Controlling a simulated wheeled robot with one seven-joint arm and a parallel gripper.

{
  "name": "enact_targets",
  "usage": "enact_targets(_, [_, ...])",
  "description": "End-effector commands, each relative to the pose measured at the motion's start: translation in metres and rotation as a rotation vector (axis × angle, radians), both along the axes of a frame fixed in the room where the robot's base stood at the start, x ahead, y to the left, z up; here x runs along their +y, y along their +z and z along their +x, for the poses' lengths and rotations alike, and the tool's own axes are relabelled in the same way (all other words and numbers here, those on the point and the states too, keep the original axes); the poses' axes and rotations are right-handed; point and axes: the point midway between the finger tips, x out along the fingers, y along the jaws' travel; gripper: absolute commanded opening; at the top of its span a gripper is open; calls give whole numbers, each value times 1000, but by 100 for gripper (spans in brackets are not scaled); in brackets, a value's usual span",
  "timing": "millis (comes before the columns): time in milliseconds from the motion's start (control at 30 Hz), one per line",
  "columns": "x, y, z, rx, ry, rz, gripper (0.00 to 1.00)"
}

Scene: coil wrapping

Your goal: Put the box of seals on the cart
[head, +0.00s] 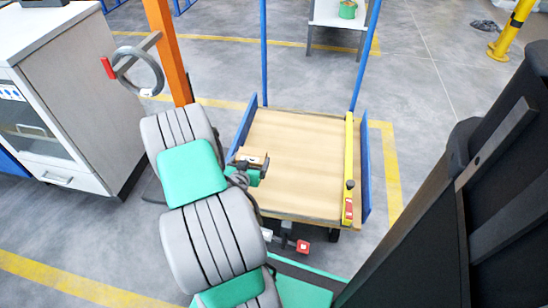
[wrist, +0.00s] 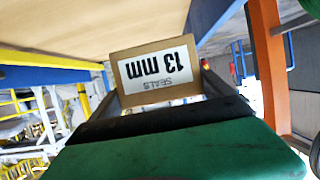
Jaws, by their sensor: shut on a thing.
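The box of seals (head: 252,158) is a small brown carton. In the wrist view its white label (wrist: 156,70) reads "SEALS 13 mm" upside down. My gripper (head: 246,172) is shut on the box, with a dark finger on each side of it. The cart (head: 300,165) has a pale wooden deck, blue side panels and blue uprights. In the head view the box appears over the deck's left part, near the left panel. I cannot tell whether the box touches the deck. The deck (wrist: 80,22) also shows at the top of the wrist view.
A yellow bar-shaped tool (head: 349,170) lies along the deck's right side. The middle of the deck is clear. An orange post (head: 168,50) and a grey cabinet (head: 85,90) stand to the left. A white table (head: 340,14) is behind the cart.

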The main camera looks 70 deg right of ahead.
Motion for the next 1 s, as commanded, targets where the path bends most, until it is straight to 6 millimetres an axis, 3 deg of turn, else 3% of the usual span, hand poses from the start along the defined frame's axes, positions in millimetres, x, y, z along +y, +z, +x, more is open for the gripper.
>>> enact_targets(233, [-64, -34, 26, -4, -2, -5, 18])
enact_targets(400, [-89, -70, 37, -1, 0, -3, 18])
enact_targets(633, [-105, -87, 45, -1, 2, -3, 18])
enact_targets(833, [-108, -119, 46, 0, 2, -2, 18])
enact_targets(1000, [-108, -117, 47, -2, 3, -5, 18])
